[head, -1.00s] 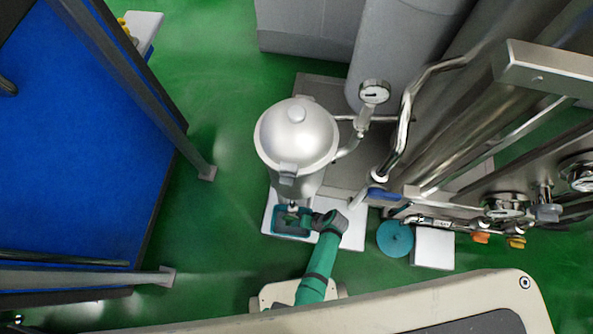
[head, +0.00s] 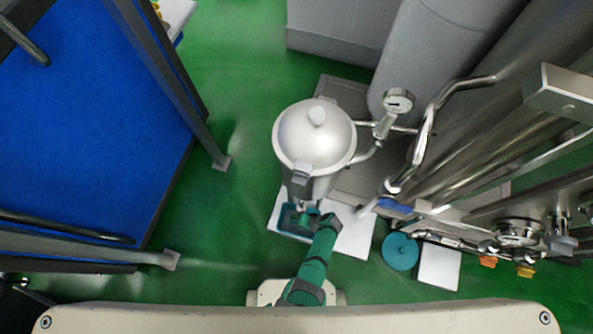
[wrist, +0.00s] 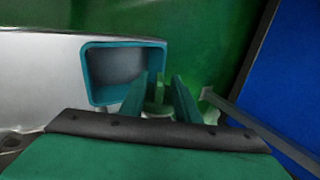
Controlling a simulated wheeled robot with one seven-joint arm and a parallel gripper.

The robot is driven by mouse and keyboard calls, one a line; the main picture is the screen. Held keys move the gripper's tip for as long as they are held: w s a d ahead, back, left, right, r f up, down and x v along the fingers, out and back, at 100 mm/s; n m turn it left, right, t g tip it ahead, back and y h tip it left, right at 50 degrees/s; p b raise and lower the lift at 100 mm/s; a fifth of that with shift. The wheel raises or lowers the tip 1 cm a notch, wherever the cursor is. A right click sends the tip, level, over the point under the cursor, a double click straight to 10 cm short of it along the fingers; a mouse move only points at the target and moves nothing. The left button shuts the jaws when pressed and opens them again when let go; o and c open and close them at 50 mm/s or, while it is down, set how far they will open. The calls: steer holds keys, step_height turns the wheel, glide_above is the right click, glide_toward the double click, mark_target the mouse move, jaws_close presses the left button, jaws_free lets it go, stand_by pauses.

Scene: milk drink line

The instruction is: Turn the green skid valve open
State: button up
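My gripper (wrist: 158,97) is open in the wrist view, with its two green fingers apart. A small upright green piece, which looks like the green skid valve's handle (wrist: 159,88), stands between the fingers with a narrow gap on each side. A pale round part shows below it. In the head view my gripper (head: 307,216) is low at the front of the steel tank (head: 316,140), by its outlet. There I cannot make out the valve apart from my green gripper.
A teal open box (wrist: 92,75) is close left of my fingers; it also shows below the tank (head: 287,226). A blue-handled valve (head: 393,206), orange valve (head: 488,262) and yellow valve (head: 525,271) are on pipework to the right. A teal round lid (head: 400,252) lies near.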

steer(key=shift+a+f, duration=0.2)
steer(key=shift+f, duration=0.25)
jaws_close()
steer(key=shift+a, duration=0.15)
steer(key=shift+w, duration=0.1)
steer(key=shift+h, duration=0.4)
steer(key=h, duration=0.1)
steer(key=g+h, duration=0.1)
steer(key=h, duration=0.2)
steer(key=shift+w+a+r, duration=0.15)
steer(key=shift+w, duration=0.1)
steer(key=shift+g+h, duration=0.4)
steer(key=shift+h, duration=0.1)
steer(key=shift+s, duration=0.2)
